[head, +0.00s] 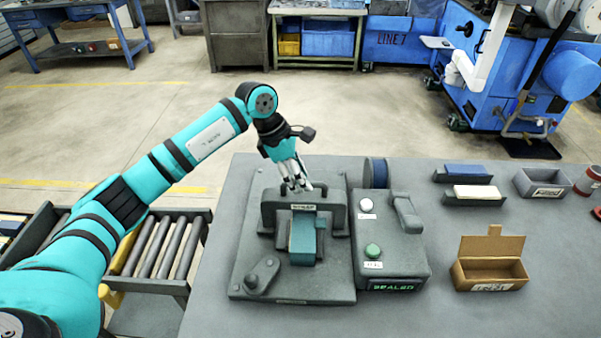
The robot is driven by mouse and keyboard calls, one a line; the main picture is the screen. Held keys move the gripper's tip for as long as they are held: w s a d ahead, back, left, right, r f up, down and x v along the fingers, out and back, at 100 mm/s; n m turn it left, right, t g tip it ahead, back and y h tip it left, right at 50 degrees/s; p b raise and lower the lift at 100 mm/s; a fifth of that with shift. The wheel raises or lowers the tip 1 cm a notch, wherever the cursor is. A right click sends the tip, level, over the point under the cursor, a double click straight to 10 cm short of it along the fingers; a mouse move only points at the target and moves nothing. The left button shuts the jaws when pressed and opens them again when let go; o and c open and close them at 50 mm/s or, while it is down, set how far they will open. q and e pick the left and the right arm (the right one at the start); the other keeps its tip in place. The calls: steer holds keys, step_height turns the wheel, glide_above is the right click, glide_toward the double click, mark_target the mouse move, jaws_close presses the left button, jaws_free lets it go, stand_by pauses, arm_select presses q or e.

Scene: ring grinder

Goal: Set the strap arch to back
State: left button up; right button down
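The strap arch (275,200) looks like a dark grey frame on a grey machine base (245,275), with a small label on its front. A teal block (303,232) sits under and in front of the arch. My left gripper (296,184) comes down from above at the top of the arch. Its fingers look close together. I cannot tell whether they touch the arch or hold part of it, and they cover some of its top. My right gripper is not in view.
Beside the base stands a control box (405,262) with a green button (373,251), a white button (366,205), a grey lever (407,214) and a display reading "SEALED". An open cardboard box (490,270) and small trays stand on the right. The table's front right is clear.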

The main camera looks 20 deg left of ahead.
arm_select(q)
steer(key=shift+d+f, duration=0.1)
steer(key=shift+f, duration=0.2)
jaws_close()
